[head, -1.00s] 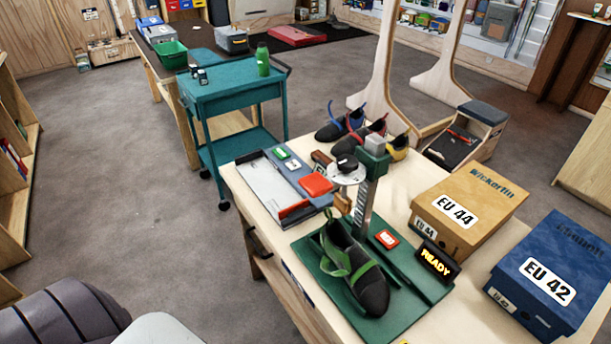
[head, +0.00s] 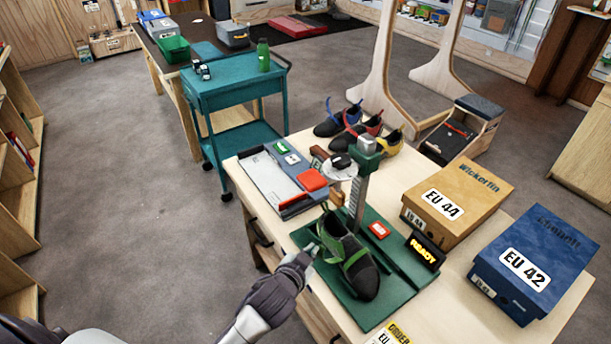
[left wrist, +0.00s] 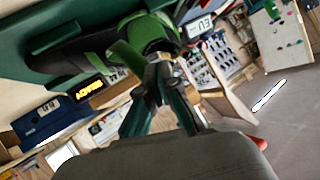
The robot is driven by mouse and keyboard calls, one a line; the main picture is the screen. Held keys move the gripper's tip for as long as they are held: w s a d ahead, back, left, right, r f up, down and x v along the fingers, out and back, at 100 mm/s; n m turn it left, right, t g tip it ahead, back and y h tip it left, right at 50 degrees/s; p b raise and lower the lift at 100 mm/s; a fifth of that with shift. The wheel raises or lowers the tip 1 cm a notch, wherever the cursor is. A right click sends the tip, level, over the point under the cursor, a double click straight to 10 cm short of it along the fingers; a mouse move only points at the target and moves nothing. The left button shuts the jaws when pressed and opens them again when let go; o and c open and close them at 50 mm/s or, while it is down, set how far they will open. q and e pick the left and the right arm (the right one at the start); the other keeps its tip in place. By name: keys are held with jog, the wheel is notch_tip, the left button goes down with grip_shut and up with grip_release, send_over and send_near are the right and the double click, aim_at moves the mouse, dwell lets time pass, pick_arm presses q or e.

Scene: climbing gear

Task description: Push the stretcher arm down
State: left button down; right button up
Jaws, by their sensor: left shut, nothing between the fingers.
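The stretcher has a green base (head: 402,292) on the bench, an upright post (head: 357,197) with scale marks, and a green head block (head: 363,162). A pale round plate with a black part and a wooden handle (head: 337,195) sit beside the post top; I cannot tell which piece is the arm. A black shoe (head: 366,282) with green straps lies on the base. My left gripper (head: 311,251) is shut and empty at the shoe's left side, low by the bench edge. In the left wrist view its fingers (left wrist: 164,80) are close to the green strap (left wrist: 150,32); contact is unclear. My right gripper is out of view.
A lit READY sign (head: 425,249) stands right of the shoe. Boxes marked EU 44 (head: 483,181) and EU 42 (head: 560,240) are at the right. A tray (head: 262,180) and several shoes are behind. Open floor lies left of the bench.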

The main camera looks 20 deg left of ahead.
pick_arm(q)
jog(key=w+d+r+m+t+h, duration=0.3)
jog(key=w+d+r+m+h, duration=0.15)
jog(key=r, duration=0.45)
jog(key=w+d+r+m+t+h, duration=0.25)
jog(key=d+r, duration=0.25)
jog(key=r, duration=0.4)
jog(key=s+d+r+m+g+h+p, duration=0.1)
jog(key=s+d+r+m+g+h, duration=0.1)
jog(key=d+r+m+g+h, duration=0.55)
jog(key=s+d+r+m+g+h, duration=0.2)
jog(key=d+m+g+h, duration=0.3)
jog(key=m, duration=0.6)
jog(key=a+f+m+g+y, duration=0.5)
jog(key=a+g+y, duration=0.15)
jog(key=y, duration=0.45)
jog(key=w+a+r+n+t+y, duration=0.1)
jog(key=a+y, duration=0.3)
jog(key=a, duration=0.5)
jog(key=w+a+r+n+t+y+p, duration=0.1)
jog(key=w+a+r+y, duration=0.2)
jog(key=a, duration=0.6)
jog(key=shift+y, duration=1.25)
